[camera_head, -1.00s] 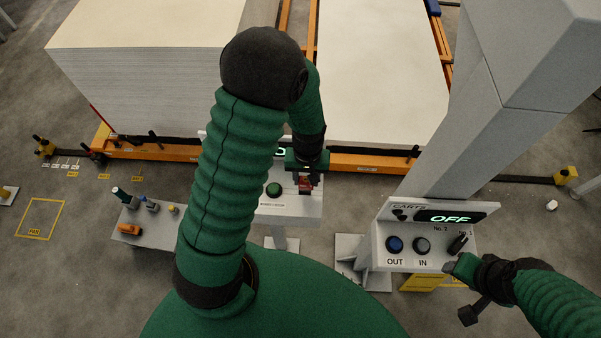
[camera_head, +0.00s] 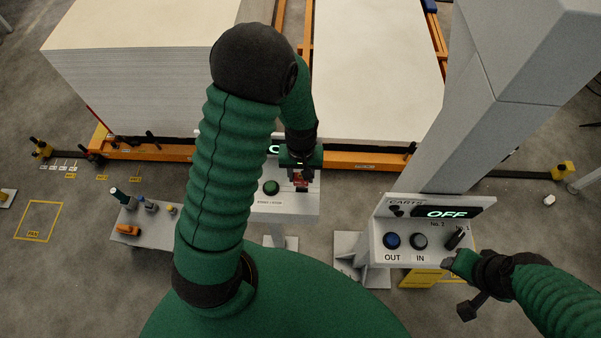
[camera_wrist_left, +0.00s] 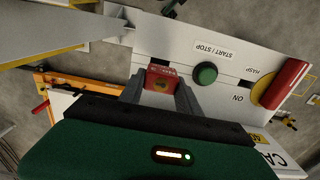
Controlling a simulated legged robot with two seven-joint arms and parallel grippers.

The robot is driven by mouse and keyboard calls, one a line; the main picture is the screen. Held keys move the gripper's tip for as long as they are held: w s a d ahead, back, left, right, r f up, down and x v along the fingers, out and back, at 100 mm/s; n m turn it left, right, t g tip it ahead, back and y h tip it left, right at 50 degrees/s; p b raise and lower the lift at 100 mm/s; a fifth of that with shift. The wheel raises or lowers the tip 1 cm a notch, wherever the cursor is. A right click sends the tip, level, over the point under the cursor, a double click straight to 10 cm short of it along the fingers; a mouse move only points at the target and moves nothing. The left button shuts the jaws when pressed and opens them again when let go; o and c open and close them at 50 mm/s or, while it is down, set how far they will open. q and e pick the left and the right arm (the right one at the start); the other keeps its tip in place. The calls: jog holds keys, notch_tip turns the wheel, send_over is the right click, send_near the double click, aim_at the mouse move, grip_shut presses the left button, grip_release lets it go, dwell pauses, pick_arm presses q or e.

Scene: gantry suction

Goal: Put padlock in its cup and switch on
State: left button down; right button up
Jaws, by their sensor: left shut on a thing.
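The padlock (camera_wrist_left: 161,79), a small red block with a brass-coloured spot, is between the fingertips of my left gripper (camera_wrist_left: 160,92) in the left wrist view. The left gripper (camera_head: 301,176) is shut on it over the right part of the white START/STOP panel (camera_head: 285,208). The panel has a green button (camera_wrist_left: 205,73) and a red handle on a yellow disc (camera_wrist_left: 283,86), near the words HASP and ON. I cannot make out the padlock's cup. My right gripper (camera_head: 461,264) is at the CARTS panel's front right corner; its jaw opening is unclear.
The CARTS panel (camera_head: 418,238) reads OFF and has OUT and IN buttons and a black switch. A grey column (camera_head: 470,140) rises behind it. A small grey tray (camera_head: 150,234) with several coloured items stands at left. Large pale stacks (camera_head: 150,70) fill the back.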

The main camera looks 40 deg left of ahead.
pick_arm(q)
jog(key=shift+d, duration=0.1)
jog(key=shift+a+f, duration=0.1)
jog(key=shift+a, duration=0.35)
pick_arm(e)
jog(key=shift+a+r, duration=0.15)
jog(key=shift+a, duration=0.3)
pick_arm(q)
jog(key=shift+d+p, duration=0.3)
jog(key=shift+d, duration=0.55)
pick_arm(e)
jog(key=shift+d+r, duration=0.15)
jog(key=shift+d, duration=0.25)
pick_arm(q)
jog(key=shift+a, duration=0.15)
pick_arm(e)
jog(key=shift+a, duration=0.15)
pick_arm(q)
jog(key=shift+f, duration=0.1)
jog(key=shift+f, duration=0.1)
jog(key=shift+f+b, duration=0.2)
jog(key=shift+b, duration=0.15)
pick_arm(e)
jog(key=shift+f, duration=0.3)
